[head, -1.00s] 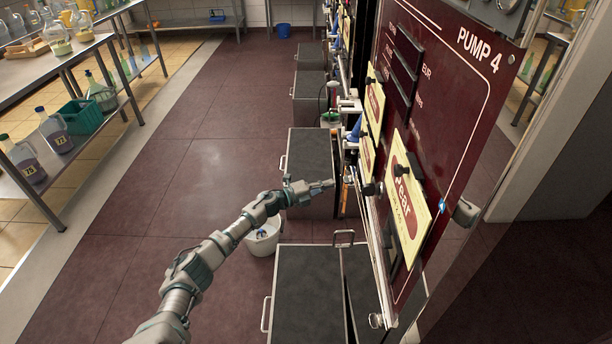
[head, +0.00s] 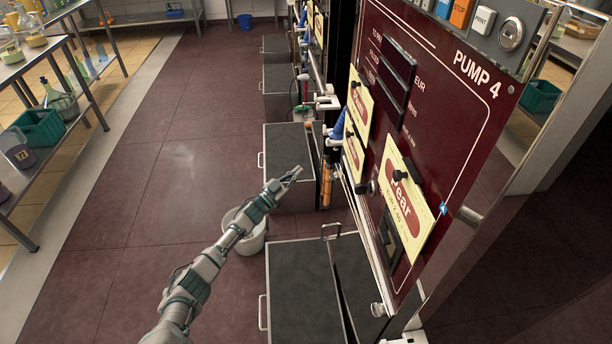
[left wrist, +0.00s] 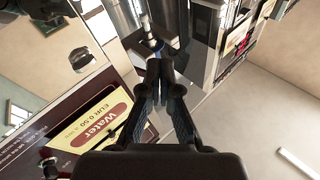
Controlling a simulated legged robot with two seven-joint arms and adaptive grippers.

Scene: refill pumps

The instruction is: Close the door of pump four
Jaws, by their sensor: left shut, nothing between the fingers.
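The maroon front panel of pump four (head: 448,130), marked PUMP 4, stands at the right of the head view. Its silver left edge faces me, with a small knob (head: 378,309) at the bottom. I cannot tell for sure how far this door stands open. My left gripper (head: 297,173) is left of the panel's edge, apart from it, above the floor and the low dark cabinets. In the left wrist view its fingers (left wrist: 158,70) are together and empty. A maroon panel with a Water label (left wrist: 104,118) shows there at lower left. My right gripper is not in view.
Dark-topped low cabinets (head: 300,285) line the foot of the pumps. A white bucket (head: 246,238) stands on the floor beside my left arm. Shelves with jugs and a green crate (head: 38,129) are at the left. The tiled floor between is clear.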

